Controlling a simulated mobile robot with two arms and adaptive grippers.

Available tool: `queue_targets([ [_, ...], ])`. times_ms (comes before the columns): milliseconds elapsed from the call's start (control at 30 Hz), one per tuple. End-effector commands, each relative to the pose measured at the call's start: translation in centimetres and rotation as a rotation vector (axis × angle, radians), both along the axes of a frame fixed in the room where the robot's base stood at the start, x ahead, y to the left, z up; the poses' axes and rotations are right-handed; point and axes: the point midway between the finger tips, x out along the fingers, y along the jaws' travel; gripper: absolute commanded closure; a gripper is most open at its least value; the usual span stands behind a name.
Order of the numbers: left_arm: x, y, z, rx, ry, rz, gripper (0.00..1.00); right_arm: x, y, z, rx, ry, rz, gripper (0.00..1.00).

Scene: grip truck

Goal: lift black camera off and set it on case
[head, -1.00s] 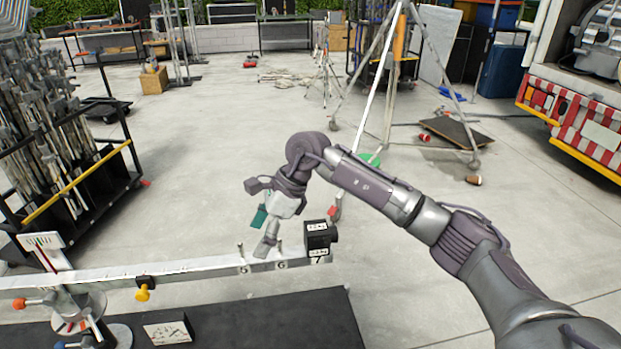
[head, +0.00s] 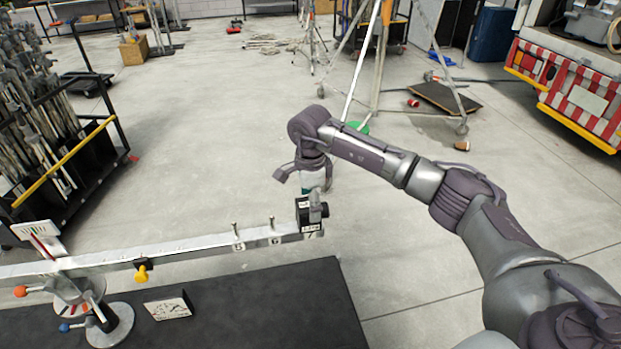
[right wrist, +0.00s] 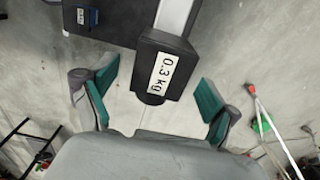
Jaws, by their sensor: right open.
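The black camera (head: 303,217) is a small dark block with white labels at the right end of the long metal beam (head: 190,254), by the number 7. In the right wrist view the camera (right wrist: 150,60) carries a "0.3 kg" label and has a round lens-like part. My right gripper (head: 315,200) is at the camera from above. In the wrist view its green-padded fingers (right wrist: 157,90) are spread on either side, with gaps to the camera. A black flat top (head: 245,315), possibly the case, lies below the beam. My left gripper is out of view.
Two pegs stand on the beam by the 5 and 6. A yellow knob (head: 142,272) hangs from the beam. A small card (head: 168,306) sits on the black top. A rack of metal stands (head: 60,140) is at left, a tripod (head: 375,60) behind. Floor between is clear.

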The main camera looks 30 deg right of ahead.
Motion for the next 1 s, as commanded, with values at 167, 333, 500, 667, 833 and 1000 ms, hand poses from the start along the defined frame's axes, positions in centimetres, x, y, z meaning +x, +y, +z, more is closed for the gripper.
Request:
queue_targets([
  [167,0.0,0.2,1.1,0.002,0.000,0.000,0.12,-0.1,0.0,-2.4,0.000,0.002,-0.001,0.12],
  [333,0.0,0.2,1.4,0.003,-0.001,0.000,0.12,0.0,0.0,-3.7,0.001,0.001,0.000,0.12],
  [500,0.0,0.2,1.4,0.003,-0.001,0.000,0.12,0.0,0.0,-4.0,0.001,-0.001,0.001,0.12],
  [667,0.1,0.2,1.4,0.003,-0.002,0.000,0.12,0.0,0.0,-4.0,0.001,-0.001,0.001,0.16],
  [833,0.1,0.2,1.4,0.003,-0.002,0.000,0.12,0.0,0.0,-4.0,0.001,-0.001,0.000,0.44],
  [1000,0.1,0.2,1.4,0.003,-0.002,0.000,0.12,0.0,0.0,-3.9,0.001,-0.001,0.000,0.72],
])
